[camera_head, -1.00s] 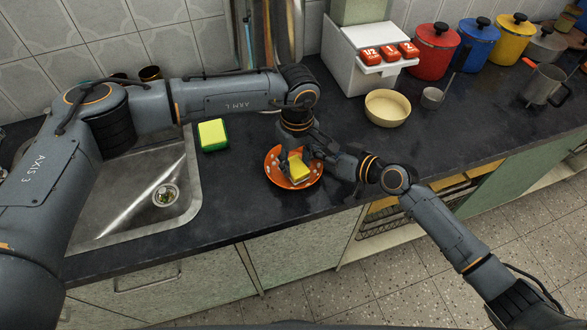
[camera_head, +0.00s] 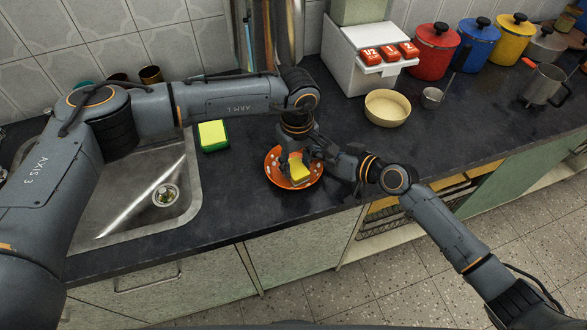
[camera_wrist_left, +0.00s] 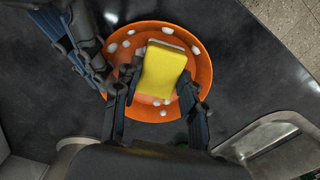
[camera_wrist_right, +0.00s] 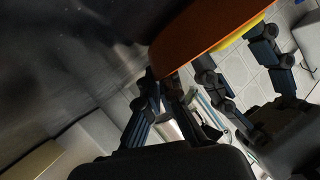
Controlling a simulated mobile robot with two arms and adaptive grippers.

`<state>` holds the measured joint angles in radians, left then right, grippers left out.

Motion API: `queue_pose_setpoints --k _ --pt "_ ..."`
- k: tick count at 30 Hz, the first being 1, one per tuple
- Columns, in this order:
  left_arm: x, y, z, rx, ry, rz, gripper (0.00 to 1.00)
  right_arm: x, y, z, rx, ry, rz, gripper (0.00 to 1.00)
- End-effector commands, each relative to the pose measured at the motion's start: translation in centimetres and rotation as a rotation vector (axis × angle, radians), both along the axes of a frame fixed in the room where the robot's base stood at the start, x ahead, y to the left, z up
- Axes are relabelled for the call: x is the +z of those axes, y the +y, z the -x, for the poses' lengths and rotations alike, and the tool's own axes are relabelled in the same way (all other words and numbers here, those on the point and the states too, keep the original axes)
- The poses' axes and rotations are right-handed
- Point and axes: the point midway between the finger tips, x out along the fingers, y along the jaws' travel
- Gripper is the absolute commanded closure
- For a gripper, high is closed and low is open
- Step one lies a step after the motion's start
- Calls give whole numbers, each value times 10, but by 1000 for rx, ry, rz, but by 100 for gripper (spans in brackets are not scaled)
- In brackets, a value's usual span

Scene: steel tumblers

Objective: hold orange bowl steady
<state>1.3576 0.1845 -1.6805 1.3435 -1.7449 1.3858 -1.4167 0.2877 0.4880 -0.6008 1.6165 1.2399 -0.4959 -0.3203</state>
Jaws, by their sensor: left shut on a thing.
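The orange bowl (camera_head: 314,181) with white spots sits on the dark counter near its front edge. My left gripper (camera_wrist_left: 160,76) reaches down over it and is shut on a yellow sponge (camera_wrist_left: 166,72), held inside the bowl. The sponge also shows in the head view (camera_head: 299,172). My right gripper (camera_wrist_right: 163,82) is at the bowl's rim, from the right in the head view. The orange bowl's side (camera_wrist_right: 205,35) shows at its fingertips in the right wrist view. Whether its fingers pinch the rim is not clear.
A second yellow and green sponge (camera_head: 212,135) lies left of the bowl, by the steel sink (camera_head: 130,205). A cream bowl (camera_head: 387,108), a small metal cup (camera_head: 432,97) and a white box (camera_head: 350,65) stand behind to the right. Several coloured pots line the back.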

Motion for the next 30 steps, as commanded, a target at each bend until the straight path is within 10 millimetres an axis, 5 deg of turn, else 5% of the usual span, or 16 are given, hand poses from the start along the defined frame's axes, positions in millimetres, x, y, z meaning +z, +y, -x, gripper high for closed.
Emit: queue_pose_setpoints --k 15,30 --pt "0 11 -32 2 1 0 84 -5 -1 2 2 8 7 100" --pt "-2 13 -34 1 0 -1 84 -5 0 2 3 8 6 100"
